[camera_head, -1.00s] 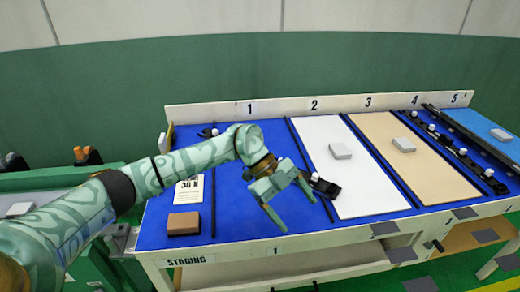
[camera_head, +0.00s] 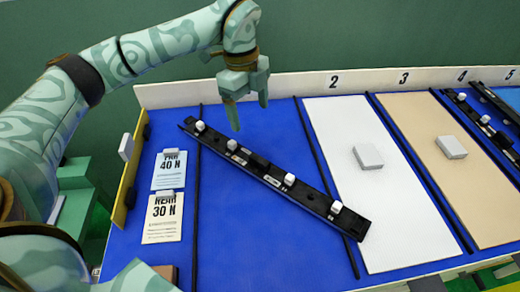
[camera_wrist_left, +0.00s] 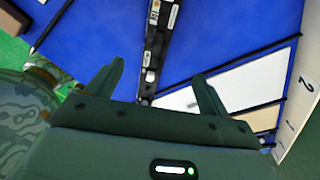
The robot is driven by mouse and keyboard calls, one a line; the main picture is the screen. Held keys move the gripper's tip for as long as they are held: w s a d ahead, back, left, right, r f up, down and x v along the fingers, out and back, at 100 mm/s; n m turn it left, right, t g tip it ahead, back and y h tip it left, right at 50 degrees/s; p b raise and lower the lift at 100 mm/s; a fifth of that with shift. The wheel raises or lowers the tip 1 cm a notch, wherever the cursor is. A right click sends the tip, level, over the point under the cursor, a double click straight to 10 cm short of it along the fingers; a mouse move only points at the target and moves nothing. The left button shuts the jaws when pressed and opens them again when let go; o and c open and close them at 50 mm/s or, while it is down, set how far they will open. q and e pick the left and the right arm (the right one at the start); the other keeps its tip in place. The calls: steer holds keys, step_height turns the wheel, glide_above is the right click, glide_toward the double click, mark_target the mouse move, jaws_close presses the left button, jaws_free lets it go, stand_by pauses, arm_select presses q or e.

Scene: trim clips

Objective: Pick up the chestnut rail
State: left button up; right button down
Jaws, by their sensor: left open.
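A long dark rail (camera_head: 265,170) with several white knobs and small labels lies diagonally on the blue surface of lane 1. It looks black; I see no clear chestnut colour. Its lower right end crosses the thin black divider beside the white panel. My left gripper (camera_head: 249,113) is open and empty, pointing down above the rail, near its upper left half. In the left wrist view the rail (camera_wrist_left: 155,40) shows beyond and between the two spread fingers (camera_wrist_left: 158,70), apart from them. Another dark rail (camera_head: 485,122) with white knobs lies in lane 4. My right gripper is not in view.
A white panel (camera_head: 335,130) and a tan panel (camera_head: 412,122) each carry a pale block. Two printed cards, 40 N (camera_head: 170,172) and 30 N (camera_head: 162,222), lie at the left. A low white back wall (camera_head: 290,84) edges the table.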

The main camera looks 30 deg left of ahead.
arm_select(q)
steer(key=b, duration=0.4)
glide_toward(259, 159)
steer(key=f, duration=0.5)
steer(key=shift+w+a, duration=0.2)
steer(key=shift+s+d+f, duration=0.1)
steer(key=shift+d+f, duration=0.05)
steer(key=shift+f, duration=0.2)
steer(key=f+b, duration=0.1)
steer(key=f, duration=0.1)
steer(key=d+f+b, duration=0.1)
steer(key=f, duration=0.2)
steer(key=shift+s+d, duration=0.2)
steer(key=shift+r, duration=0.2)
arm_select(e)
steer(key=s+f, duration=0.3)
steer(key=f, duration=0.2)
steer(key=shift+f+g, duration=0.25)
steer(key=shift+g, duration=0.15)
